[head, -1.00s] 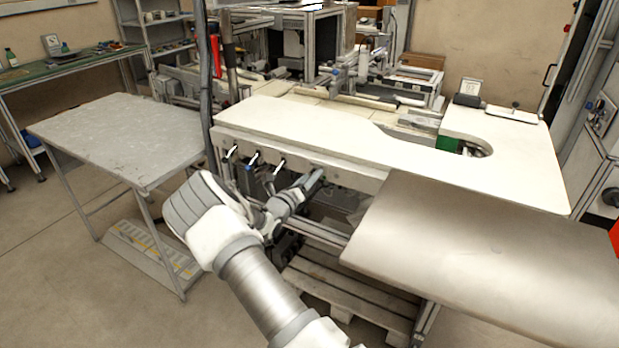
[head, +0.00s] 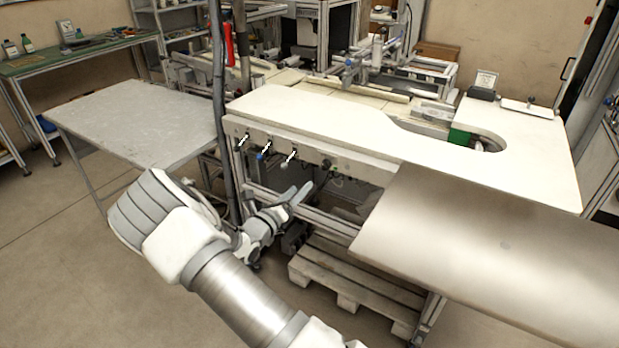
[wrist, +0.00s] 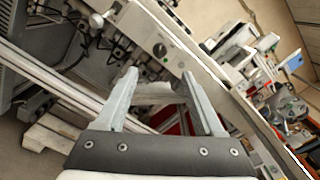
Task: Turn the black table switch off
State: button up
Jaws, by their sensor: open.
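Three small lever switches sit in a row on the front panel of the white table (head: 320,122). My gripper (head: 300,193) is open and empty, below and to the right of the switches, touching none. In the wrist view my spread fingers (wrist: 159,80) face the panel and a dark round knob (wrist: 160,50). I cannot make out the black switch there.
A vertical dark post (head: 218,110) stands just left of the switches. A grey metal table (head: 140,120) is farther left. A steel tabletop (head: 490,240) juts forward on the right. A wooden pallet (head: 350,285) lies under the table.

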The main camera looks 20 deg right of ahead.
jog(key=shift+v, duration=2.3)
jog(key=s+d+r+m+g+y+p, duration=0.1)
jog(key=s+d+r+m+g+y, duration=0.15)
jog(key=s+r+m+g, duration=0.45)
jog(key=s+d+r+m+g+y+p, duration=0.1)
jog(key=s+d+r+m+g+p, duration=0.2)
jog(key=s+r+m, duration=0.6)
jog(key=s+a+r+m+t+y, duration=0.2)
jog(key=s+a+r+m+y, duration=0.3)
jog(key=s+m, duration=0.3)
jog(key=s+a+r+m+t+y+p, duration=0.1)
jog(key=s+a+r+m+t+y, duration=0.1)
jog(key=s+a+r+m+y, duration=0.3)
jog(key=s+r+m, duration=0.1)
jog(key=s+m, duration=0.2)
jog(key=s, duration=0.1)
jog(key=shift+a+r+m+t+y+p, duration=0.25)
jog(key=shift+r+m+t+y+p, duration=0.05)
jog(key=shift+m+y, duration=0.1)
